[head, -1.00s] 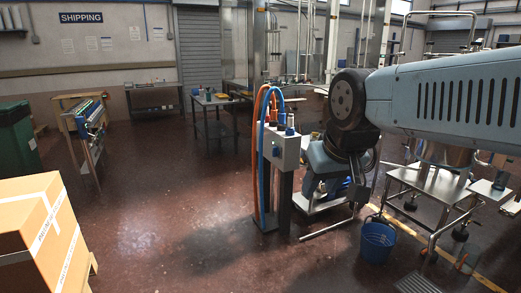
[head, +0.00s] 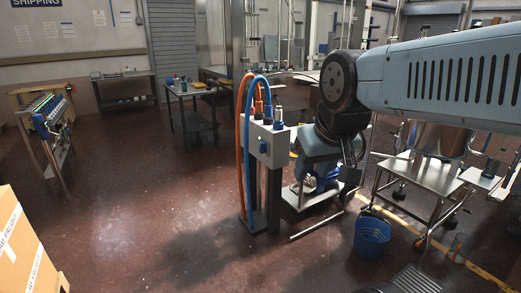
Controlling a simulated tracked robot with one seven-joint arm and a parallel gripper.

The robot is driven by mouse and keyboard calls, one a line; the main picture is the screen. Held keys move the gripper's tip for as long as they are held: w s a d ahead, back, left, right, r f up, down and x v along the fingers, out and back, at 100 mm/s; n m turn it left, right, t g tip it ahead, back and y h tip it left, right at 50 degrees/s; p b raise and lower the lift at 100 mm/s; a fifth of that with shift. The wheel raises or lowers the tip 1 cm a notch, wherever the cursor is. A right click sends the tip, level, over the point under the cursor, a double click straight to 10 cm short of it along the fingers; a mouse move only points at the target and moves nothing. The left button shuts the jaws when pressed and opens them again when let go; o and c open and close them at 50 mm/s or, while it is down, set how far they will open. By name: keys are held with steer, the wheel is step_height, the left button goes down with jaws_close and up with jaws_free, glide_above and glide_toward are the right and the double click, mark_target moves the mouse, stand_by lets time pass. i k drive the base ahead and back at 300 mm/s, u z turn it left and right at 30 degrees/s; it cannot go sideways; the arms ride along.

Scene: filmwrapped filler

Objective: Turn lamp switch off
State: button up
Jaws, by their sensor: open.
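A pale grey control box (head: 271,146) stands on a dark post in the middle of the head view. A small blue switch or button (head: 263,147) is on its front face; no label is readable, so I cannot tell for sure that it is the lamp switch. My gripper (head: 349,192) hangs down at the end of my blue-grey arm, right of the box and clear of it. Its dark fingers are small against the dark background; it is open, and I see nothing held in it.
Orange and blue hoses (head: 241,150) arch down left of the box. A blue bucket (head: 372,238) stands at lower right, near a metal table (head: 424,178). A rack with lit parts (head: 45,125) is at left, a cardboard box (head: 22,243) at lower left. The floor between is open.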

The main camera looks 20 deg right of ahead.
mark_target(263, 147)
steer(key=u, duration=0.6)
steer(key=i, duration=0.1)
steer(key=z, duration=2.85)
steer(key=i, duration=0.5)
steer(key=z, duration=1.55)
steer(key=i, duration=0.15)
steer(key=u, duration=3.8)
steer(key=i, duration=1.05)
steer(key=u, duration=0.05)
